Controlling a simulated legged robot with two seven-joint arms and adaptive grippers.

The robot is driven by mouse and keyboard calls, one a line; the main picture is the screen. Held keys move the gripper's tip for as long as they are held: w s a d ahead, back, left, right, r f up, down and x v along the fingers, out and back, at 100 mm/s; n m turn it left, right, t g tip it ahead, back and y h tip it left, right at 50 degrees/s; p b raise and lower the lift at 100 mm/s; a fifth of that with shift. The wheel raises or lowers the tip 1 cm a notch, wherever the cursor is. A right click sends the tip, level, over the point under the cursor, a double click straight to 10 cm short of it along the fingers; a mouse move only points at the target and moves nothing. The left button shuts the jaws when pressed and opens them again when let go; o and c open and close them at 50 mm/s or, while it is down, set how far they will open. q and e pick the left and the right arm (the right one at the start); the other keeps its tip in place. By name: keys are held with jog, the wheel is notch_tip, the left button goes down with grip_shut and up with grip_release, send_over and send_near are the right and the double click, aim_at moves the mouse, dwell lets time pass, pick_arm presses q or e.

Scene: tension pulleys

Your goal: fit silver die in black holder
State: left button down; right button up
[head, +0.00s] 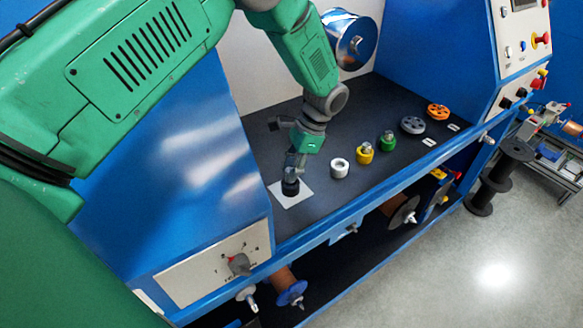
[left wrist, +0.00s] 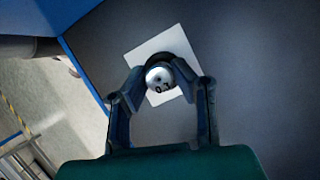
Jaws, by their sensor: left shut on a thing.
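My left gripper (head: 292,176) points down over a white square plate (head: 301,195) at the left part of the dark bench top. The black holder (head: 290,188) stands on that plate, just under my fingertips. In the left wrist view, the round silver die (left wrist: 159,77) with dark marks sits between the two fingers, and my left gripper (left wrist: 161,92) is shut on it. A dark rim of the black holder (left wrist: 157,58) shows behind the die. I cannot tell how deep the die sits in it. The die is hidden in the head view. My right gripper is not in view.
To the right stand a white ring (head: 340,168), a yellow holder (head: 365,153), a green holder (head: 388,142), a grey wheel (head: 412,125) and an orange wheel (head: 438,112). A blue rail (head: 375,204) edges the bench front. A blue cabinet wall stands left.

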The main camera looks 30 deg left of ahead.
pick_arm(q)
jog(key=shift+f, duration=0.1)
dwell(0.3)
jog(key=shift+d+f+b, duration=0.15)
jog(key=shift+f+b, duration=0.45)
jog(key=shift+f, duration=0.3)
jog(key=shift+f, duration=0.1)
jog(key=c, duration=1.3)
grip_release()
jog(key=shift+o, duration=0.2)
jog(key=v, duration=1.2)
jog(key=shift+f, duration=0.15)
